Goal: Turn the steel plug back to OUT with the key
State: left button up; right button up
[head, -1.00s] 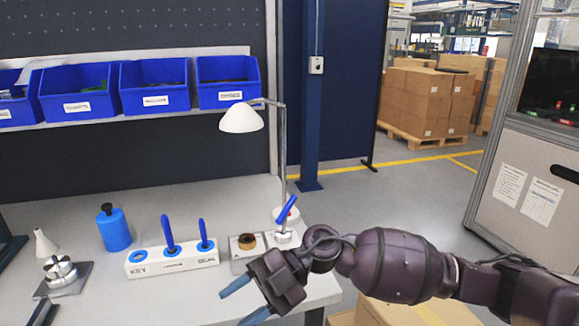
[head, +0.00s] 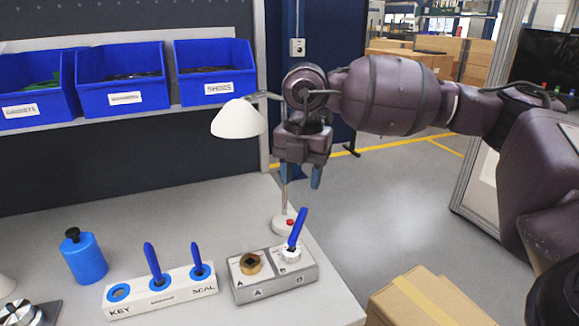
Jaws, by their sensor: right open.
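A grey block (head: 275,285) marked A and B sits near the table's front right edge. At A is a brass plug (head: 250,263) with a dark socket. At B is a pale, steel-looking plug (head: 291,255). A blue-handled key (head: 298,230) stands in it, leaning right at the top. Small marks around the plugs are too small to read. My right gripper (head: 301,174) is open and empty, pointing down above the key's handle and apart from it. My left gripper is not in view.
A blue bottle (head: 84,258) stands left. Cartons (head: 425,300) stand beyond the table's right edge.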

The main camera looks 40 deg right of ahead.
aim_at(300, 217)
jog(key=f, duration=0.3)
jog(key=shift+s+f, duration=0.1)
jog(key=shift+s, duration=0.15)
notch_tip(300, 217, down, 8)
jog(key=shift+w+a+r+b, duration=0.15)
jog(key=shift+r+b, duration=0.1)
jog(key=shift+b, duration=0.35)
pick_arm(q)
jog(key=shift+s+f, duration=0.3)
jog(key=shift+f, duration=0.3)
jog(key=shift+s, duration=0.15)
